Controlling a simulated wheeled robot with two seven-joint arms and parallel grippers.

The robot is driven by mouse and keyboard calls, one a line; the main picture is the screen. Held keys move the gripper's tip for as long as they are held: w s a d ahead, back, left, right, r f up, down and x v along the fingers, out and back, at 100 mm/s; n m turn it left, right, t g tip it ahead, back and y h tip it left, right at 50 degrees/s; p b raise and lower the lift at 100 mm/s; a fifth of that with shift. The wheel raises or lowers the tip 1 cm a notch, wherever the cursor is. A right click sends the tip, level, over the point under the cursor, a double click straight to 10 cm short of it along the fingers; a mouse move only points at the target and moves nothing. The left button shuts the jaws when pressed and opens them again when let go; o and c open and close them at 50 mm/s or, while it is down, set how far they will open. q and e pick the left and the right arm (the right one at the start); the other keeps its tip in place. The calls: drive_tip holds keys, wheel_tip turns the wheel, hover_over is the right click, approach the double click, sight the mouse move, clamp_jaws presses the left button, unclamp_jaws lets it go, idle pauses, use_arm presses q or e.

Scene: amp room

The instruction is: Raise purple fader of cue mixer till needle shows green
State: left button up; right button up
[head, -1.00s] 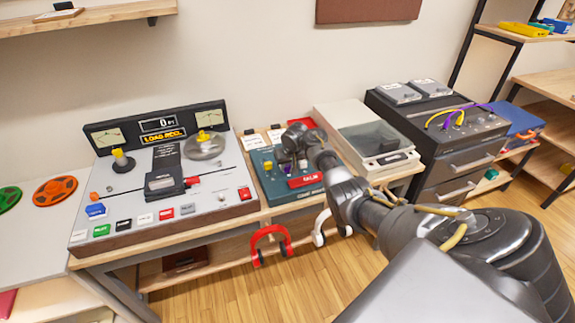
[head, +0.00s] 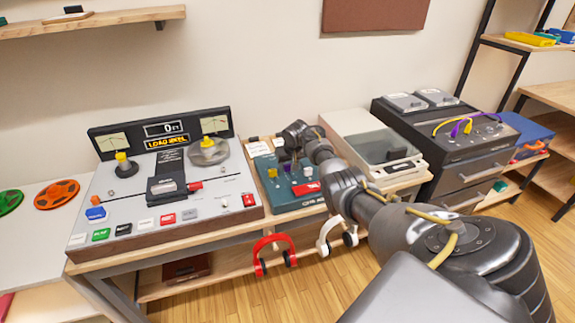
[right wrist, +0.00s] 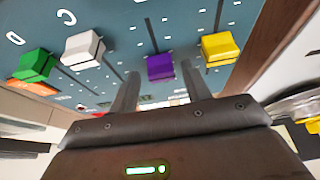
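The cue mixer (head: 312,203) is a teal panel box on the bench, partly covered by my right arm. Its purple fader (right wrist: 160,67) shows in the right wrist view, between a yellow fader (right wrist: 219,48) on the right and a white fader (right wrist: 83,47) on the left. A green fader (right wrist: 36,65) is further left. My right gripper (right wrist: 161,88) is open, its two fingers spread on either side of the purple fader's line, with no clear contact. In the head view the right gripper (head: 290,158) is over the mixer. I cannot make out the mixer's needle. My left gripper is out of view.
A tape machine (head: 225,190) stands left of the mixer. A lidded turntable (head: 375,135) and a dark drawer unit (head: 455,150) stand to the right. Red headphones (head: 272,242) and white headphones (head: 325,232) hang at the bench front.

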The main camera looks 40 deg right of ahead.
drive_tip(key=shift+a, duration=0.1)
drive_tip(key=shift+s+a+r, duration=0.1)
drive_tip(key=shift+r, duration=0.4)
drive_tip(key=p+v, duration=0.2)
drive_tip(key=v, duration=0.7)
drive_tip(key=shift+s+r+p, duration=0.25)
drive_tip(key=shift+r+p, duration=0.05)
drive_tip(key=shift+r, duration=0.05)
